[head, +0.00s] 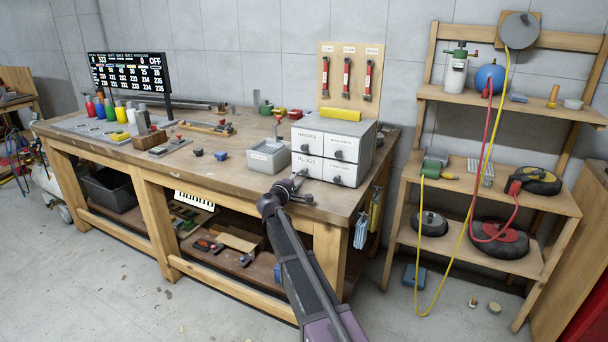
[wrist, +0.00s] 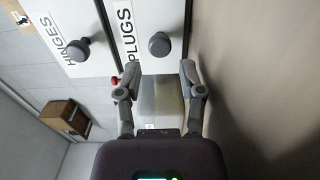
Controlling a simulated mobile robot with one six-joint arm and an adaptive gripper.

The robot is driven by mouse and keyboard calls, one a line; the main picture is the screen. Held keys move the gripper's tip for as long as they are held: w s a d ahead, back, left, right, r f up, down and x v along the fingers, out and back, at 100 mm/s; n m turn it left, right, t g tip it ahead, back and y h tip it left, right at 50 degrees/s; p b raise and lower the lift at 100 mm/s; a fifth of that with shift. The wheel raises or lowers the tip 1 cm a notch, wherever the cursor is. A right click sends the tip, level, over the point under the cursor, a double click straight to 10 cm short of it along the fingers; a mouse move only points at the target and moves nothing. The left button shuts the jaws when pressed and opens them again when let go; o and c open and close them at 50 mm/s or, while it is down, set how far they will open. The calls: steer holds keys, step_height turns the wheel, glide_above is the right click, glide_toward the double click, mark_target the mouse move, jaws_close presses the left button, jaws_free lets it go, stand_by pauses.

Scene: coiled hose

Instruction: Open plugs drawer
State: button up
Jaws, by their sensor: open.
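The plugs drawer (head: 308,169) is the lower left drawer of a small grey cabinet on the workbench. It looks shut, level with its neighbours. In the wrist view, which is turned sideways, its white front with the PLUGS label (wrist: 127,32) and round grey knob (wrist: 160,45) shows at the top. My gripper (head: 295,186) is in front of the cabinet, low over the bench top. In the wrist view my gripper (wrist: 158,82) has its fingers spread and empty. The knob lies just beyond the fingertips, apart from them.
The hinges drawer (wrist: 78,48) is directly above the plugs drawer. Other drawers (head: 343,173) sit to the right. A grey open bin (head: 268,155) stands close on the cabinet's left. The bench top (head: 235,178) is clear in front of the bin. Shelves with hoses (head: 490,187) stand at right.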

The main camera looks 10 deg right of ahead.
mark_target(303, 173)
steer(key=shift+x, duration=2.4)
steer(key=shift+s, duration=0.1)
jaws_close()
